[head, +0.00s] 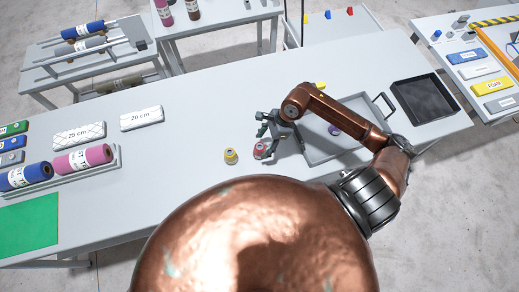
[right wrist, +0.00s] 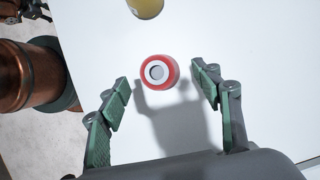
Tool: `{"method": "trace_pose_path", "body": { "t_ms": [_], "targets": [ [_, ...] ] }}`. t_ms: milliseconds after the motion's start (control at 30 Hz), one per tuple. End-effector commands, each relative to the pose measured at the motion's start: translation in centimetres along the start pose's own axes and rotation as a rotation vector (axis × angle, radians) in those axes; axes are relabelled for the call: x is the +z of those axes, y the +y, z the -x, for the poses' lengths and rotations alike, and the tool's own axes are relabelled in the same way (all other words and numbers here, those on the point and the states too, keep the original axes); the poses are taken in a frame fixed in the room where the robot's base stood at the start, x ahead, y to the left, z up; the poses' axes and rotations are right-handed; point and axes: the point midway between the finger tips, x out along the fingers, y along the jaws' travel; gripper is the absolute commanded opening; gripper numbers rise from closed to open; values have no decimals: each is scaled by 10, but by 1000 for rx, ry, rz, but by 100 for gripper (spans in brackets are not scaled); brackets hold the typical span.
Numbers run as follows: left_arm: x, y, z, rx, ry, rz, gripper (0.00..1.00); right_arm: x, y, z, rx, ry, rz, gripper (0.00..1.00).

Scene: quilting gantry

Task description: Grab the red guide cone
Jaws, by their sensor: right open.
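The red guide cone (head: 259,151) stands on the long grey table, near its front edge, in the head view. In the right wrist view the red cone (right wrist: 159,72) is seen from above, a red ring with a pale top and dark centre. My right gripper (head: 263,137) is open above the table at the cone. In the right wrist view its green-padded fingers (right wrist: 162,83) are spread to either side, with the cone just ahead between the tips, apart from both. My left gripper is not in view.
A yellow cone (head: 231,156) stands left of the red one; it also shows in the right wrist view (right wrist: 146,7). A grey tray (head: 318,156) with a purple item (head: 334,130) lies to the right, beside a black bin (head: 423,100). Fabric rolls (head: 82,158) lie at the left.

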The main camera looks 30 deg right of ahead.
Motion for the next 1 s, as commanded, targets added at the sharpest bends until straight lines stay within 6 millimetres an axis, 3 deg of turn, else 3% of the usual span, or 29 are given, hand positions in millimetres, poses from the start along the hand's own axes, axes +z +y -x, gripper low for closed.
{"method": "trace_pose_path", "body": {
  "t_ms": [200, 500, 1000],
  "targets": [
    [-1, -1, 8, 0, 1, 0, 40, 3, 2, -29, 3, -4, 0, 59],
    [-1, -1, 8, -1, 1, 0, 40, 2, 1, -36, 2, 0, 3, 59],
    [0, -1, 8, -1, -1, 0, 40, 2, 1, -35, 2, -1, 4, 25]
  ]
}}
